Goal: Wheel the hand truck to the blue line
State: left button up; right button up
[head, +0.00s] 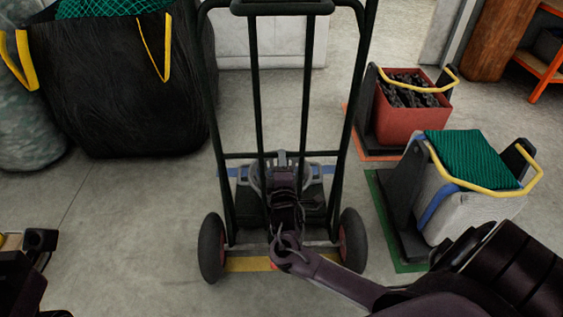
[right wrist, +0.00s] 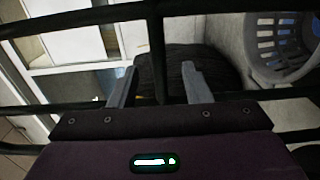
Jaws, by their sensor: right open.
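The hand truck (head: 254,90) stands upright in the middle of the head view, a dark green tube frame with two black wheels. A blue line (head: 233,171) crosses the floor behind its wheels, partly hidden by the frame and my arm. My right gripper (head: 283,164) is at the truck's lower frame, and my right forearm hides part of the axle and base. In the right wrist view my right gripper (right wrist: 158,85) is open, with a dark upright bar (right wrist: 157,45) showing between its fingers. I cannot tell whether they touch it. My left gripper is not clearly seen.
A yellow line (head: 250,264) runs beneath the truck's wheels. A large black bag with green net (head: 120,85) stands at left. At right are a red crate (head: 400,118) and a net-topped white bin (head: 465,205) on trolleys.

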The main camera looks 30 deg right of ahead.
jog(key=shift+b+x, duration=0.35)
jog(key=shift+x, duration=1.95)
jog(key=shift+c, duration=0.4)
grip_shut()
